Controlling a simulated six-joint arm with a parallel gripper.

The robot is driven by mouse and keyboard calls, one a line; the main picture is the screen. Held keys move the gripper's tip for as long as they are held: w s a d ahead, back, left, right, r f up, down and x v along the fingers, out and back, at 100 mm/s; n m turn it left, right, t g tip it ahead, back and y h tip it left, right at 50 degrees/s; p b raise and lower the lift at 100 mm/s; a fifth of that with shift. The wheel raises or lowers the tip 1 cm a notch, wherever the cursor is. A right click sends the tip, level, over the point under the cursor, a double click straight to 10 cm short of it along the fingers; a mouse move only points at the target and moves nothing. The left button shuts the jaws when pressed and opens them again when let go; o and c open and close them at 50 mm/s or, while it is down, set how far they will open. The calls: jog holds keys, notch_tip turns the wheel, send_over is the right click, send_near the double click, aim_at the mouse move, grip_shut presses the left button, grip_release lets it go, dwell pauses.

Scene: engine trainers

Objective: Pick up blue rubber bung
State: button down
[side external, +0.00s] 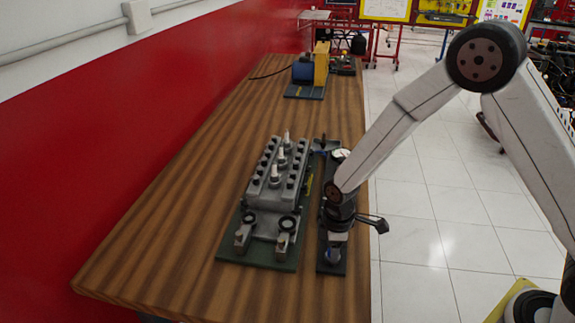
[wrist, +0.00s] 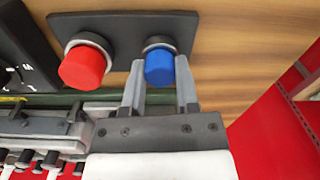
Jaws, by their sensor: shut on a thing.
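The blue rubber bung (wrist: 160,69) sits between the two grey fingers of my gripper (wrist: 160,62) in the wrist view. The fingers are shut on its sides. Its dark round base is at the dark plate (wrist: 122,22). In the side external view my gripper (side external: 335,244) points down over the near end of the narrow dark board (side external: 331,269). The blue bung (side external: 332,256) shows there as a small blue patch, partly hidden by the gripper.
A red bung (wrist: 82,67) stands left of the blue one on the same plate. A grey engine block (side external: 269,199) on a green board stands close to the left of my gripper. The wooden table (side external: 170,210) is clear further left.

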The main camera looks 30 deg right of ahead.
jog(key=shift+r, duration=0.1)
jog(key=shift+r, duration=0.75)
jog(key=s+d+r, duration=0.2)
jog(key=s+r, duration=0.9)
jog(key=s, duration=0.3)
jog(key=shift+d, duration=0.15)
jog(key=shift+r, duration=0.1)
jog(key=shift+w, duration=0.2)
